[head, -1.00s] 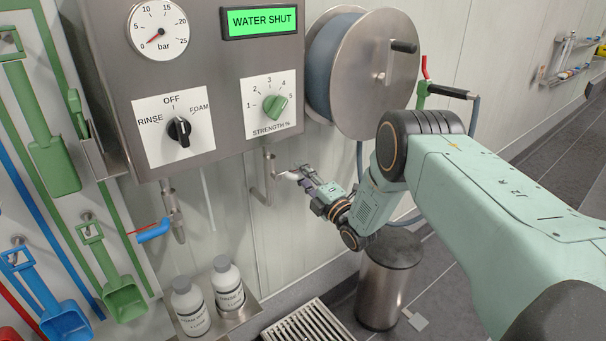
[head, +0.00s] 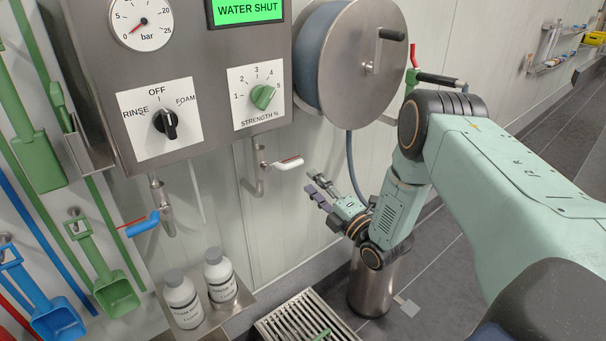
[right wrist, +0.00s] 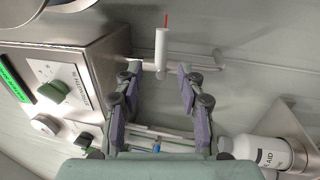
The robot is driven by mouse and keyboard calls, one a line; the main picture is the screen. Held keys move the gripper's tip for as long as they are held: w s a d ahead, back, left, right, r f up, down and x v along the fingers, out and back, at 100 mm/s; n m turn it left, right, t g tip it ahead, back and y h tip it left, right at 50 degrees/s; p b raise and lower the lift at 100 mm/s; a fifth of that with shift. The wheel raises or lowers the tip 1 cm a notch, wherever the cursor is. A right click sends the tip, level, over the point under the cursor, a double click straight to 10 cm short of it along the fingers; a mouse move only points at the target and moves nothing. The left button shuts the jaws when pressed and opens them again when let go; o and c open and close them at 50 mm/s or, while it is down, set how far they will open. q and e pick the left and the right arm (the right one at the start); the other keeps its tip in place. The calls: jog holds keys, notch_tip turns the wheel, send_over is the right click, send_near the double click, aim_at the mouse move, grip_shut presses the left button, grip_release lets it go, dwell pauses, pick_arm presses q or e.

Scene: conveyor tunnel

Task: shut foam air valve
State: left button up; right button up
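The white-handled lever valve (head: 288,163) sits on a pipe below the control box; I take it for the foam air valve. Its handle points to the right, across the vertical pipe, with a thin red part along it. In the right wrist view the white handle (right wrist: 161,50) lies beyond and between my fingertips, with a red tip. My right gripper (head: 318,190) is open and empty, below and right of the handle and apart from it. Its two fingers (right wrist: 160,75) are spread in the right wrist view. My left gripper is not in view.
The control box (head: 215,150) reads WATER SHUT. A blue lever (head: 142,224) is on the left pipe. Two bottles (head: 184,300) stand on a small shelf. A hose reel (head: 360,60) is above right, a steel bin (head: 370,290) below, a floor grate (head: 300,325) in front.

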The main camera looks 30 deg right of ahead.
jog(key=v, duration=0.2)
jog(key=shift+s, duration=0.3)
jog(key=shift+f, duration=0.1)
jog(key=shift+c, duration=0.4)
